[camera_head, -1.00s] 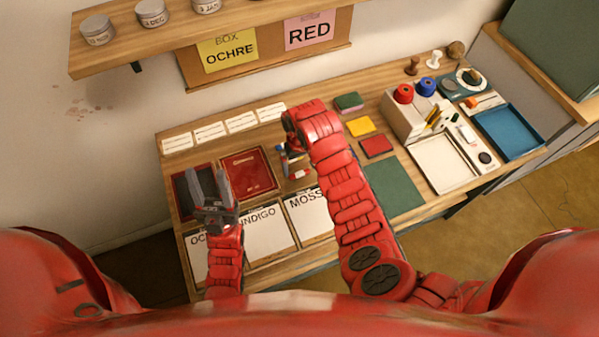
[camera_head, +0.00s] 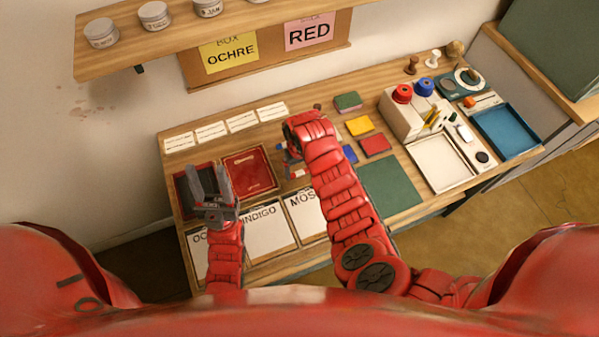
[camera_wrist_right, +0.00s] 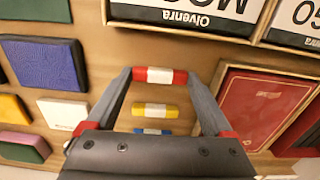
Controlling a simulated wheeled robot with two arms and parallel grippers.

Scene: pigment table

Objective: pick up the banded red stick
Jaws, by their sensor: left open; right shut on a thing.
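The red stick with a white band (camera_wrist_right: 160,76) lies crosswise between the fingertips of my right gripper (camera_wrist_right: 161,77) in the right wrist view. The gripper is shut on its two ends. I cannot tell whether the stick is clear of the table. A yellow banded stick (camera_wrist_right: 155,110) and a blue banded stick (camera_wrist_right: 152,131) lie beside it, lower in that view. In the head view my right forearm hides most of this spot. My left gripper (camera_head: 208,183) is open and empty over a dark red-edged panel at the table's left.
A red booklet (camera_head: 249,173) and labelled white cards (camera_head: 265,232) lie left of my right arm. Coloured pads, including a yellow one (camera_head: 359,126) and a green mat (camera_head: 391,189), lie to its right. A white tray (camera_head: 414,150) and a blue tray (camera_head: 507,132) stand farther right.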

